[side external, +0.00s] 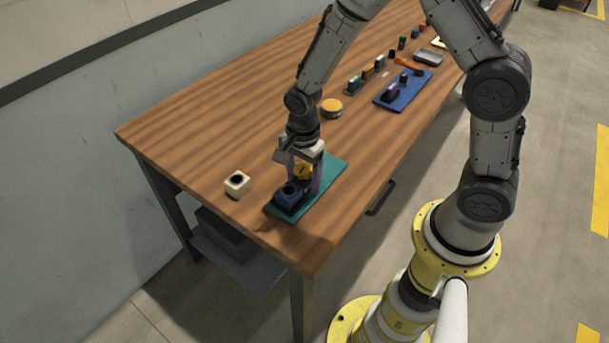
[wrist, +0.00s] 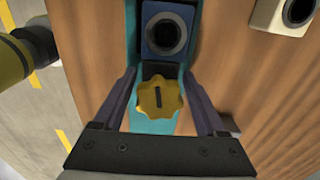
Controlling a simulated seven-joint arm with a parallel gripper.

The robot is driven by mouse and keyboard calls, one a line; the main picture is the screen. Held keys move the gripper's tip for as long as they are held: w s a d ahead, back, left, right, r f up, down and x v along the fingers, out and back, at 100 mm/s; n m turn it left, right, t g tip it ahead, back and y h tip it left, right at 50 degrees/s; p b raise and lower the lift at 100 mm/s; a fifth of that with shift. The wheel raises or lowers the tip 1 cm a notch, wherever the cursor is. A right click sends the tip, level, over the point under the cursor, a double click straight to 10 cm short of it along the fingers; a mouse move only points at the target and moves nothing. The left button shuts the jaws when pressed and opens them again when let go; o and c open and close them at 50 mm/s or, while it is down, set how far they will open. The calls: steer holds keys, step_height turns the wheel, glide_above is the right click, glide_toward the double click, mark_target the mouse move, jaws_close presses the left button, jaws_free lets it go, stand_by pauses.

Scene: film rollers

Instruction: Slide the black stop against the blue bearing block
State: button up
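The blue bearing block (side external: 287,201) with a round black bore sits at the near end of a teal base plate (side external: 336,171). It is at the top of the wrist view (wrist: 148,46). A small black stop (wrist: 160,69) lies just below it there, partly covered by a yellow lobed knob (wrist: 161,98). The knob also shows in the side view (side external: 303,171). Stop and block look very close; I cannot tell if they touch. My gripper (wrist: 159,78) is open, one finger on each side of the knob and stop, with visible gaps. It points down in the side view (side external: 304,182).
A white block (side external: 237,184) with a black hole stands left of the teal plate. An orange-topped round item (side external: 331,106) stands behind. A blue plate (side external: 408,92) with parts and several small items lie farther back. The table's front edge is close to the teal plate.

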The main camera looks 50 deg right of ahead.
steer(key=shift+r, duration=0.1)
step_height(320, 180, up, 14)
stand_by(0.7)
steer(key=s+d+r+n+t, duration=0.35)
steer(key=s+r, duration=0.35)
steer(key=r, duration=0.4)
steer(key=s+n+t, duration=0.2)
steer(key=s+n, duration=0.9)
steer(key=n, duration=0.3)
steer(key=shift+d+f, duration=0.15)
steer(key=shift+f, duration=0.25)
